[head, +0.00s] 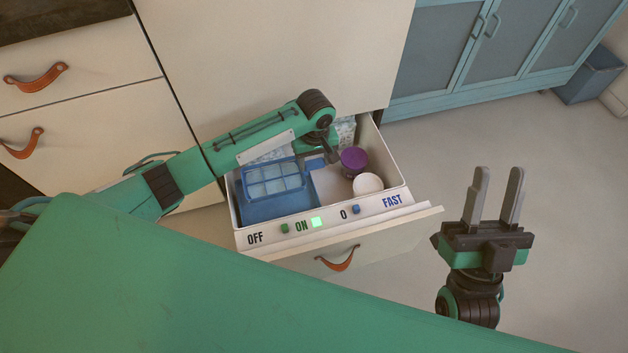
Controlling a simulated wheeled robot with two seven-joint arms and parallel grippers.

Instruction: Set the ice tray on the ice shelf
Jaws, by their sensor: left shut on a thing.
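The ice tray (275,180) is blue with pale cells and is inside the open drawer, at its left side. A deeper blue surface (275,209), which may be the ice shelf, shows just in front of and below it. I cannot tell whether the tray touches it. My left gripper (325,158) reaches into the drawer from behind and is shut on the tray's right end, where the arm partly hides the grip. My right gripper (494,195) is open and empty, out to the right of the drawer over the floor.
The drawer's white wall (395,170) surrounds a purple-lidded pot (353,161) and a white round tub (368,185) at the right. A green surface fills the lower left.

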